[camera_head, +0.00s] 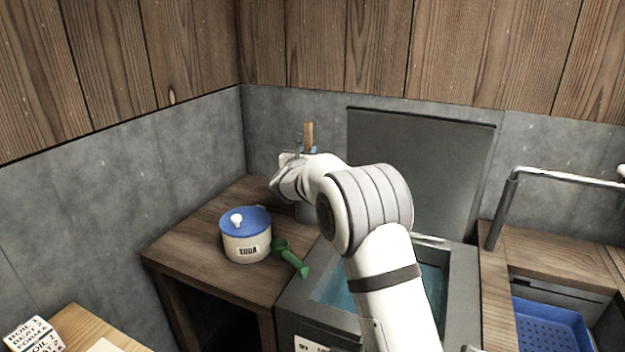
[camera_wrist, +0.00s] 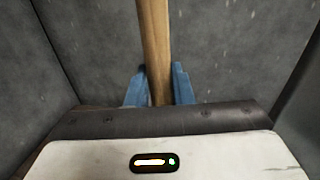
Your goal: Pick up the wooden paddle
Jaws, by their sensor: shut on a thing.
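The wooden paddle (camera_wrist: 155,45) is a light brown shaft that runs upright through the middle of the wrist view. My gripper (camera_wrist: 158,88) has blue fingers on both sides of the shaft and is shut on it. In the head view the top of the paddle (camera_head: 309,134) sticks up just above my gripper (camera_head: 306,150), near the back corner of the wooden side table. The paddle's lower part is hidden behind my wrist and arm. A grey holder (camera_head: 306,212) shows partly below my wrist; I cannot tell whether the paddle still sits in it.
A white pot marked SODA with a blue lid (camera_head: 246,236) and a green scoop (camera_head: 290,258) stand on the side table (camera_head: 195,245). A grey vat with bluish liquid (camera_head: 335,288) and a raised lid (camera_head: 420,165) lies under my arm. A blue basket (camera_head: 550,325) sits at right.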

